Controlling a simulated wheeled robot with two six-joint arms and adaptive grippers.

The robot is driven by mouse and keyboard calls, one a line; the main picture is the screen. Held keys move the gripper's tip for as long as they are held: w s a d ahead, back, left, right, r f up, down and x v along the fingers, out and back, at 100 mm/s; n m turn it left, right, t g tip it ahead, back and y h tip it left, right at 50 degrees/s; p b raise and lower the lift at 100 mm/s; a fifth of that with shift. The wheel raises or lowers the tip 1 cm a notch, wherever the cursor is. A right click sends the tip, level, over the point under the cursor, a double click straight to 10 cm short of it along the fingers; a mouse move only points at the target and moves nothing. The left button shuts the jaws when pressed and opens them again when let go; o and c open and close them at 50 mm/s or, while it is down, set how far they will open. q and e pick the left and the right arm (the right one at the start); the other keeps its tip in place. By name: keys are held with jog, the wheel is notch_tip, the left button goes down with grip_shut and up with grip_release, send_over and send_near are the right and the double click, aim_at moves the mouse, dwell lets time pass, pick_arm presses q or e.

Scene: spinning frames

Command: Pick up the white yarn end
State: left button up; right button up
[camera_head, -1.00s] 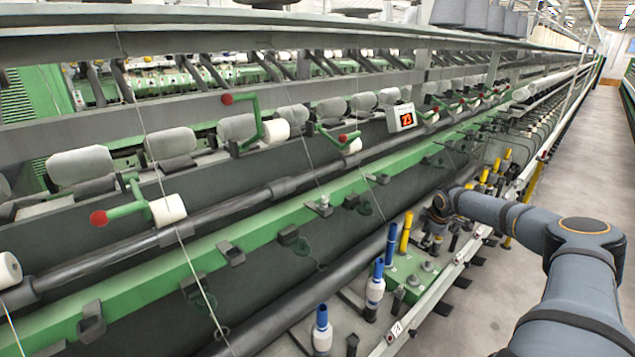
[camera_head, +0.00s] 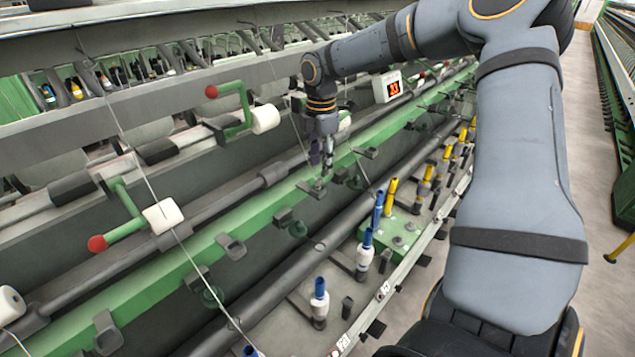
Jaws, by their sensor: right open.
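My right gripper (camera_head: 322,160) points down over the green rail (camera_head: 255,212) in the middle of the machine. It is open, and I see nothing between its fingers. A thin white yarn (camera_head: 160,205) runs slantwise from the upper left to the bobbins at the bottom. A second thin yarn (camera_head: 298,135) hangs close beside the left side of the right gripper. A short one (camera_head: 366,176) slants down to its right. I cannot make out a loose white yarn end; the fingers may hide it. My left gripper is not in view.
White rollers on green arms with red knobs (camera_head: 97,243) stand out at the left. Blue-topped bobbins (camera_head: 319,300) and yellow tubes (camera_head: 391,195) stand along the lower front.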

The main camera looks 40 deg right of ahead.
aim_at(318, 179)
jog(key=shift+w+f+p, duration=0.1)
jog(key=shift+f+p, duration=0.25)
jog(key=shift+f, duration=0.3)
jog(key=f+p, duration=0.1)
jog(key=f, duration=0.1)
jog(key=f+p, duration=0.1)
jog(key=f, duration=0.1)
jog(key=shift+w+a+p, duration=0.1)
jog(key=shift+w+p, duration=0.2)
jog(key=shift+w, duration=0.05)
jog(key=shift+f, duration=0.45)
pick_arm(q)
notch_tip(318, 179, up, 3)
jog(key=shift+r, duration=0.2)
pick_arm(e)
jog(key=c, duration=0.9)
